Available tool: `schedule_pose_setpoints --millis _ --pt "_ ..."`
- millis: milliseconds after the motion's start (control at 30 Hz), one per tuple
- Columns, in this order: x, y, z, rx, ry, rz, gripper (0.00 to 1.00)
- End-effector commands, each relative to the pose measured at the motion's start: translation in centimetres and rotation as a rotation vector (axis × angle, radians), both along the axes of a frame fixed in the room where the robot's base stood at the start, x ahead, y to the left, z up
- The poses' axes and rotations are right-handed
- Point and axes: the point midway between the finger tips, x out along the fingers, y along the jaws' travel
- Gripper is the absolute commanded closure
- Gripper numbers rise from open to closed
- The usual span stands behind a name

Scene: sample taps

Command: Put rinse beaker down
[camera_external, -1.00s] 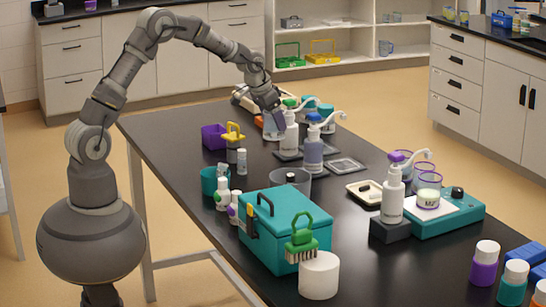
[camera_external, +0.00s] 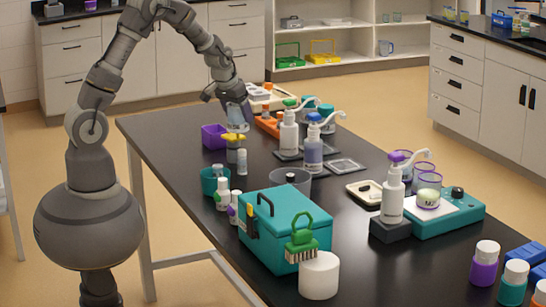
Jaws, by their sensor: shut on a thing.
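The rinse beaker (camera_external: 237,116), a small clear vessel with a bluish tint, is at the far left part of the black bench. My gripper (camera_external: 233,100) is shut on it from above. The beaker appears in front of or above a yellow-handled item (camera_external: 233,137); I cannot tell the gap between its base and the bench. The fingertips are small and partly hidden by the arm's end.
A purple bin (camera_external: 214,137) stands just left of the beaker. An orange rack (camera_external: 267,125) and a green-capped pump bottle (camera_external: 289,132) stand to its right. A teal box (camera_external: 284,228) stands nearer. Bare bench (camera_external: 165,130) lies to the left.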

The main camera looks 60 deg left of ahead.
Motion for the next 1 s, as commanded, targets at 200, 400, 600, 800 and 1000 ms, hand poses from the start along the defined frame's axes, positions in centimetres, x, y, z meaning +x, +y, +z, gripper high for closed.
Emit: schedule_pose_setpoints --millis 200,400,600,800,1000 --pt "-5.4 3.2 0.9 0.001 0.001 0.201 0.62" --pt "-9.9 5.5 1.4 0.001 0.0 0.365 0.62" --pt "-12.7 6.7 1.8 0.0 0.0 0.465 0.62" --pt "-14.6 7.5 2.2 0.0 0.0 0.534 0.62" --pt "-14.9 7.6 0.8 0.001 0.0 0.545 0.62"
